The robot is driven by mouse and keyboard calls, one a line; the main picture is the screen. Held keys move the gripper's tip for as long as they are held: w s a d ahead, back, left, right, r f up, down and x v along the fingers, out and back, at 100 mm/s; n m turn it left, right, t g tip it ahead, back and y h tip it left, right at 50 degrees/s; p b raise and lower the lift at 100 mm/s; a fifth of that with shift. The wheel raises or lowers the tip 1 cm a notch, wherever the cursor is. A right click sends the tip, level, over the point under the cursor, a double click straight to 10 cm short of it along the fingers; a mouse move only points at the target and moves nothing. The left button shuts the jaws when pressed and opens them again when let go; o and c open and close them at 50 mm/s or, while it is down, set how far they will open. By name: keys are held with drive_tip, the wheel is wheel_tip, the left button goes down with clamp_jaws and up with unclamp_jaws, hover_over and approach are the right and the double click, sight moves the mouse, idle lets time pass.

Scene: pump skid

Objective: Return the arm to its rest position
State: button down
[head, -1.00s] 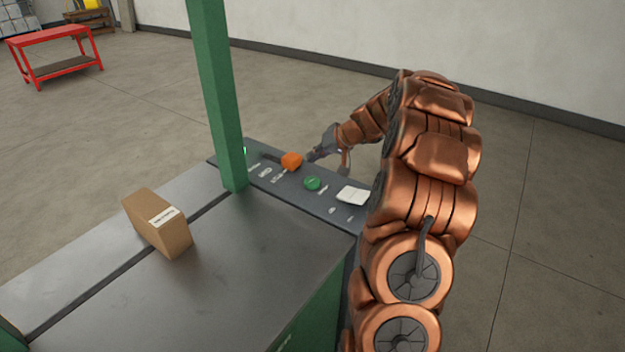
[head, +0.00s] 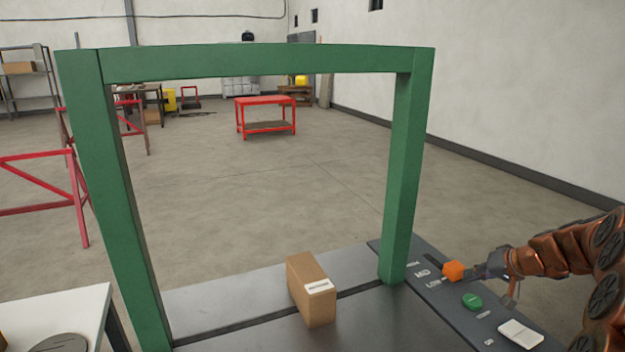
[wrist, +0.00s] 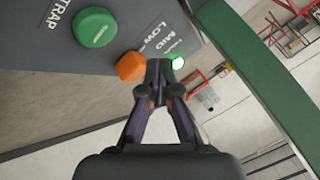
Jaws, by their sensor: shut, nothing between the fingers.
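My arm (head: 560,250) reaches in from the right over the dark control panel (head: 425,285). My gripper (head: 478,272) is at the orange knob (head: 453,271), close beside it on its right in the head view. Whether they touch I cannot tell. In the wrist view my gripper (wrist: 165,70) has its fingertips together and holds nothing. The orange knob (wrist: 130,66) shows just left of the fingertips there, by the LOW and MID labels. A lit green lamp (wrist: 177,62) shows just beyond the tips.
A green button (head: 472,301) and a white plate (head: 520,335) are on the panel. A green frame post (head: 402,170) rises beside the panel. A cardboard box (head: 312,290) stands on the grey top. A red table (head: 265,103) stands far back on open floor.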

drive_tip(key=s+a+r+n+g, duration=0.1)
drive_tip(key=s+a+r+g, duration=0.15)
drive_tip(key=s+a, duration=0.7)
drive_tip(key=s+a+r+n+g, duration=0.25)
drive_tip(key=s+a, duration=0.25)
drive_tip(key=a, duration=0.9)
drive_tip(key=s+a+f+g+h+p, duration=0.1)
drive_tip(key=s+g+h, duration=0.1)
drive_tip(key=s, duration=1.1)
drive_tip(key=s+a+f+g+h, duration=0.1)
drive_tip(key=s+a+g+h, duration=0.1)
drive_tip(key=s, duration=1.2)
drive_tip(key=shift+s+a+p, duration=0.2)
drive_tip(key=shift+s+p, duration=0.05)
drive_tip(key=shift+p, duration=0.15)
